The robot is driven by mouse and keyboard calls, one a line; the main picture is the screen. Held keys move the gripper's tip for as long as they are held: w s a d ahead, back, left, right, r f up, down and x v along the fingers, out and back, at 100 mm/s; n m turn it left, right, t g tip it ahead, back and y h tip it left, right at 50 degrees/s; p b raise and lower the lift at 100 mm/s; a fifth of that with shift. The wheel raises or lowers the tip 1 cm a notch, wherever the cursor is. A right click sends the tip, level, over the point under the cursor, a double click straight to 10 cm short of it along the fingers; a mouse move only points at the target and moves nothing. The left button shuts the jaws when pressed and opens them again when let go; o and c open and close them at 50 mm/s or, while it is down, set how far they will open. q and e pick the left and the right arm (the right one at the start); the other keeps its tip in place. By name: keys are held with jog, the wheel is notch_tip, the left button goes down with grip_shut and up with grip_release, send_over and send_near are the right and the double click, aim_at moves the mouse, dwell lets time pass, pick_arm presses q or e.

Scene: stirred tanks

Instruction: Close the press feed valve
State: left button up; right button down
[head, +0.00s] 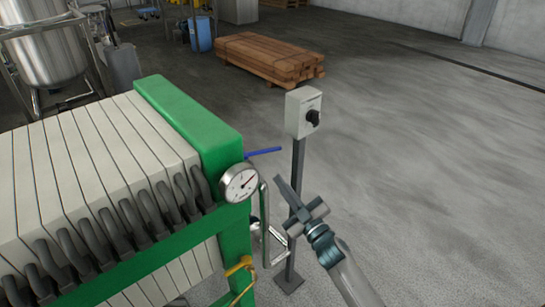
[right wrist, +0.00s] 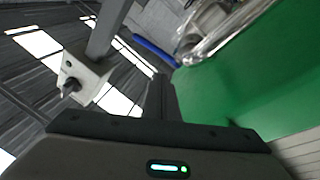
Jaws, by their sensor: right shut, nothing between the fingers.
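A blue lever handle (head: 264,151) sticks out to the right from behind the gauge on the green filter press (head: 185,105). In the right wrist view the blue lever (right wrist: 154,50) lies beyond my finger, beside a shiny metal pipe (right wrist: 225,35). The valve body under the lever is mostly hidden by the gauge and frame. My right gripper (head: 283,187) is shut and empty, below and right of the lever in the head view. In the right wrist view its dark finger (right wrist: 160,95) points toward the lever, with no clear contact. My left gripper is out of view.
A pressure gauge (head: 240,183) sits on the press end. A yellow handle (head: 240,267) is low on the frame. A grey switch box (head: 303,112) on a post stands just behind my right gripper. Stacked timber (head: 270,58) lies farther back. The floor to the right is clear.

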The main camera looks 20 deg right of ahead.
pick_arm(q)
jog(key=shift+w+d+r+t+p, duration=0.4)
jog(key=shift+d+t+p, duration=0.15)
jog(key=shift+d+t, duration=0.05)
pick_arm(e)
jog(key=shift+s+f+m+h, duration=0.2)
jog(key=shift+s+m+h, duration=0.65)
jog(key=shift+m, duration=0.8)
jog(key=shift+s+f+m+h, duration=0.25)
jog(key=shift+s+m+h, duration=0.2)
jog(key=shift+m+h, duration=0.95)
jog(key=shift+s+f+m+h, duration=0.2)
jog(key=shift+s+m+h, duration=0.5)
jog(key=shift+m, duration=1.15)
jog(key=shift+w, duration=0.2)
jog(key=p, duration=0.2)
send_near(264, 151)
jog(key=w+d, duration=0.2)
jog(key=w, duration=0.4)
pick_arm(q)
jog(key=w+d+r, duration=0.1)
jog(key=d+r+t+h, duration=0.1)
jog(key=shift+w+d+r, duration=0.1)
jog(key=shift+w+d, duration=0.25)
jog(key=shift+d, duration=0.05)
pick_arm(e)
jog(key=shift+a+r, duration=0.1)
jog(key=shift+r, duration=0.4)
